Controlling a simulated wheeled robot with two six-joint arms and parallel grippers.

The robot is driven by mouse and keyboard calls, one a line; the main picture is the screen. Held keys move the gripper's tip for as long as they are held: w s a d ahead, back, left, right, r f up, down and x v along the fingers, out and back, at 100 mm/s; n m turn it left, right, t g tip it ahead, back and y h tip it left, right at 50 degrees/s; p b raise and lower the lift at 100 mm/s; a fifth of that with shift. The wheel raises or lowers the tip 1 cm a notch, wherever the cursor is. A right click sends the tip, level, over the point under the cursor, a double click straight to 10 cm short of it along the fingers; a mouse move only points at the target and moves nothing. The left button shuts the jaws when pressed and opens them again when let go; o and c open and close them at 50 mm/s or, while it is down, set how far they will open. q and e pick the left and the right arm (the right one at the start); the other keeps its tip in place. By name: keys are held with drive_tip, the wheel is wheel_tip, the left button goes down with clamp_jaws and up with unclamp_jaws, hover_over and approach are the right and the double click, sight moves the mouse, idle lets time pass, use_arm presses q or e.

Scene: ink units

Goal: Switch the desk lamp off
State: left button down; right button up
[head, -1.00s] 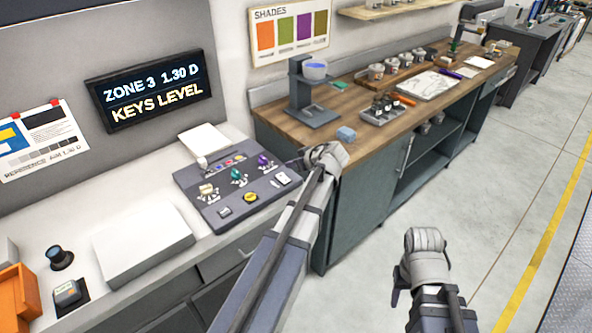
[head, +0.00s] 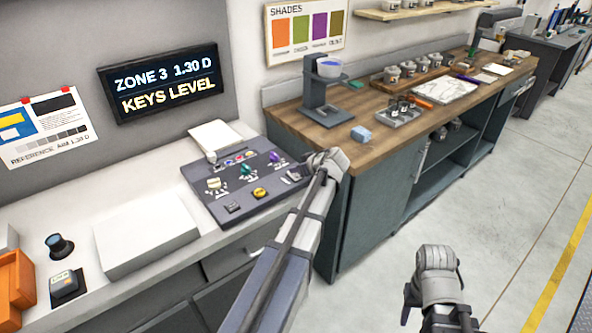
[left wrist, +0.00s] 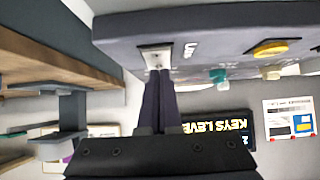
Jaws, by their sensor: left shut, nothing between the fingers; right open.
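No desk lamp can be made out for certain. A dark control console (head: 228,212) with coloured knobs and buttons lies on the light counter. At its right end is a small white switch plate (left wrist: 152,50). My left gripper (head: 303,172) is at that end of the console. In the left wrist view its shut, empty fingers (left wrist: 158,76) reach the switch plate and seem to touch it; the tips cover part of it. My right gripper (head: 437,262) hangs over the floor at lower right, away from everything; its fingers are mostly hidden.
A yellow button (left wrist: 270,47) sits beside the switch plate. A lit sign (head: 165,82) reading "KEYS LEVEL" is on the wall behind. A wooden-topped bench (head: 380,150) with a stand (head: 325,95) and a blue block (head: 361,133) is to the right. The floor at right is clear.

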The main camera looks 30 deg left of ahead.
use_arm(q)
drive_tip(key=shift+a+f+b, duration=0.1)
drive_tip(key=shift+f+b, duration=0.3)
drive_tip(key=shift+r, duration=0.1)
drive_tip(key=shift+w+a, duration=0.1)
drive_tip(key=shift+a, duration=0.05)
drive_tip(key=shift+w+a+r+p, duration=0.15)
drive_tip(key=shift+w+a+p, duration=0.1)
drive_tip(key=shift+a+p, duration=0.25)
drive_tip(key=shift+a, duration=0.1)
drive_tip(key=shift+r, duration=0.15)
